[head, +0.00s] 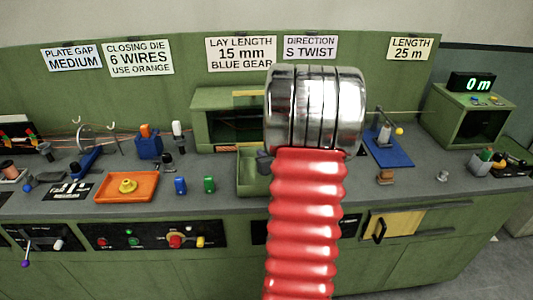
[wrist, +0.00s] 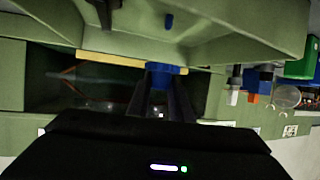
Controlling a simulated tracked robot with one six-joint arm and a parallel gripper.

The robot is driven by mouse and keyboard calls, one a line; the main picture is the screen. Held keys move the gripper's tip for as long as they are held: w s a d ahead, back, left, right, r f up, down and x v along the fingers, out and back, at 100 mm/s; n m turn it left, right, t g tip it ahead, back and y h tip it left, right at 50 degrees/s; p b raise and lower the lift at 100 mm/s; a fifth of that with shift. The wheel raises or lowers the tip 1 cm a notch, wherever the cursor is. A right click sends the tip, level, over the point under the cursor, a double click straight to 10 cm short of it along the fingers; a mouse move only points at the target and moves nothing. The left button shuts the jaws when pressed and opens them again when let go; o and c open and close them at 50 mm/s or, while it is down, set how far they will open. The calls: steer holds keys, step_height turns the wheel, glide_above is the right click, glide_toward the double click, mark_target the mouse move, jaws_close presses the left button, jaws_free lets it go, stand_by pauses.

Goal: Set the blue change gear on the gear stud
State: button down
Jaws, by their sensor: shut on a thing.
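My gripper (wrist: 162,95) shows in the wrist view, its dark fingers shut on a small blue piece, which I take to be the blue change gear (wrist: 163,73). The gear is held in front of the green cabinet, close to a yellow strip. In the head view, my red ribbed arm and metal wrist hide the gripper and gear. I cannot make out the gear stud for sure. A dark knob-like part (wrist: 105,10) and a small blue peg (wrist: 169,20) show by the green tray at the top of the wrist view.
A green open-fronted cabinet (head: 215,102) stands behind the green tray (head: 250,182). A blue plate (head: 392,155) lies to the right.

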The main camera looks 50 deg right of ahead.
steer(key=shift+f, duration=2.8)
steer(key=shift+f, duration=0.3)
steer(key=shift+r, duration=0.8)
steer(key=shift+f, duration=0.8)
stand_by(1.1)
steer(key=shift+r, duration=0.8)
steer(key=shift+f, duration=0.35)
stand_by(1.1)
